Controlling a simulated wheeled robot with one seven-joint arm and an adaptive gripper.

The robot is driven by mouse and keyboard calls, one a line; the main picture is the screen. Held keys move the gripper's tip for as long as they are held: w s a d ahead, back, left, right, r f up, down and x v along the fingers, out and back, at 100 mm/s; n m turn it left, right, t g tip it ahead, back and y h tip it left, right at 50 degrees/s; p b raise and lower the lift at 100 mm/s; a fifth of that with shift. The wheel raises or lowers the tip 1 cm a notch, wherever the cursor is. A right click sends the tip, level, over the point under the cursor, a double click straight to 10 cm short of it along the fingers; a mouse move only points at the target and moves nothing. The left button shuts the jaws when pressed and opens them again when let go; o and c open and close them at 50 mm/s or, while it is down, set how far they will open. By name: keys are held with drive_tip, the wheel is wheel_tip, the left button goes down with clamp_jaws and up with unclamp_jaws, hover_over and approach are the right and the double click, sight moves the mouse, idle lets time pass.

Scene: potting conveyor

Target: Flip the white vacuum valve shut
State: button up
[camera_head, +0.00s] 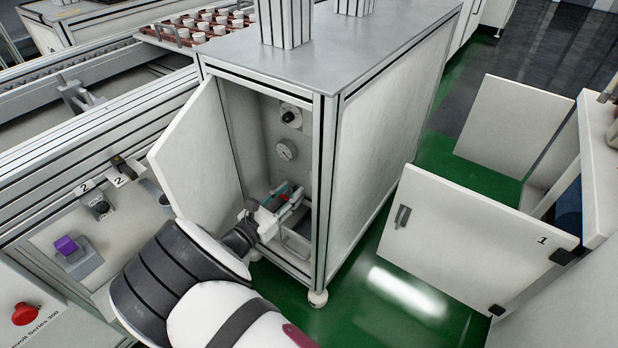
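An open cabinet (328,190) stands in the middle, its door (190,150) swung out to the left. Inside, a dark round knob (290,116) sits high on the back panel with a round gauge (287,151) below it. My gripper (292,203) reaches into the lower part of the cabinet, below the gauge. Small teal and red parts show at its fingers, but I cannot tell what they belong to. I cannot make out a white valve; the gripper and arm cover part of the lower interior. Whether the fingers are open or shut is unclear.
The cabinet's door and right frame post flank my arm. A conveyor (90,85) runs along the left, with a panel holding a purple switch (66,246) and a red button (25,314). Another open door marked 1 (470,238) stands at right. Green floor (375,300) lies between.

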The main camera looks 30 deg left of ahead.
drive_tip(key=w+b, duration=0.2)
drive_tip(key=w, duration=0.7)
drive_tip(key=shift+d, duration=0.35)
clamp_jaws()
